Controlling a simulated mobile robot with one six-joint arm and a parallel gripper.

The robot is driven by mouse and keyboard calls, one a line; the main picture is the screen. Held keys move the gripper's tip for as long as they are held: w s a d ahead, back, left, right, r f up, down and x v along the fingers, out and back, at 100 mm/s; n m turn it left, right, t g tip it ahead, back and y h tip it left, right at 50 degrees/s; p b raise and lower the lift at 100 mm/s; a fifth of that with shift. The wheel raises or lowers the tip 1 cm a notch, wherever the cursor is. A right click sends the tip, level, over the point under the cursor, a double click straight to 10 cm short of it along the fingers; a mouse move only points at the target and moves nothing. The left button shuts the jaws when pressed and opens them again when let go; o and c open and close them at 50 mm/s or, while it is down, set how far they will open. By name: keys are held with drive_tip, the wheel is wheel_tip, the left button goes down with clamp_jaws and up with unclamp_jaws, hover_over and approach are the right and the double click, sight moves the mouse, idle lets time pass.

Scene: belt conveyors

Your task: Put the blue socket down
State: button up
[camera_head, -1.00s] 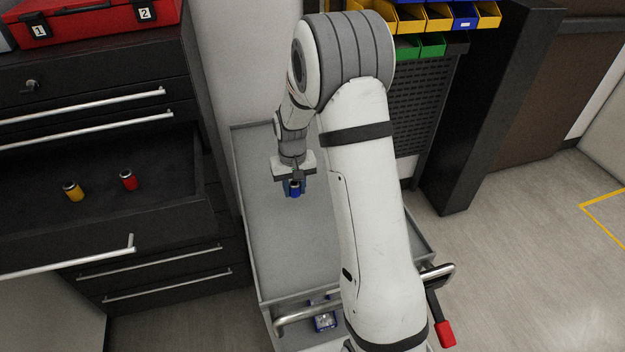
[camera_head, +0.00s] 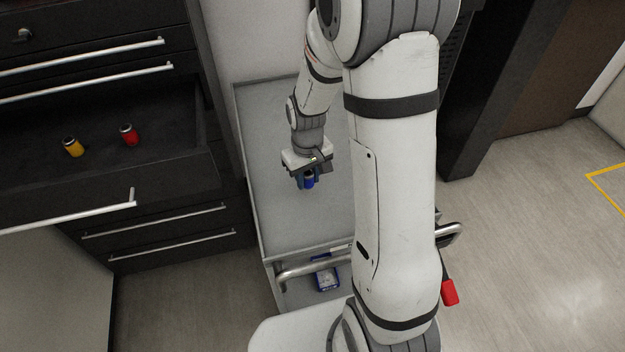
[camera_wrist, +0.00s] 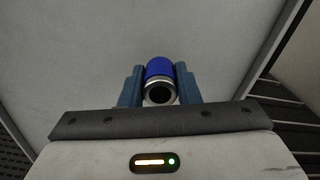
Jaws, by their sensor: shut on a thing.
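The blue socket (camera_head: 309,181) is a small cylinder with a silver end. My gripper (camera_head: 307,180) is shut on it, over the grey top of the cart (camera_head: 280,215). In the wrist view, the blue socket (camera_wrist: 160,72) sits between the two blue-grey fingers of my gripper (camera_wrist: 160,85), its silver open end toward the camera. The grey surface lies beyond it. I cannot tell whether the socket touches the cart top.
An open drawer (camera_head: 180,190) at the left holds a yellow socket (camera_head: 73,147) and a red socket (camera_head: 129,135). The cart has a metal handle (camera_head: 300,268) at its front. A blue item (camera_head: 325,275) lies below the handle. The visible cart top around the socket is clear.

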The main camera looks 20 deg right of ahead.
sight(308, 187)
drive_tip(key=shift+f, duration=2.05)
drive_tip(key=shift+f, duration=0.15)
drive_tip(key=o, duration=1)
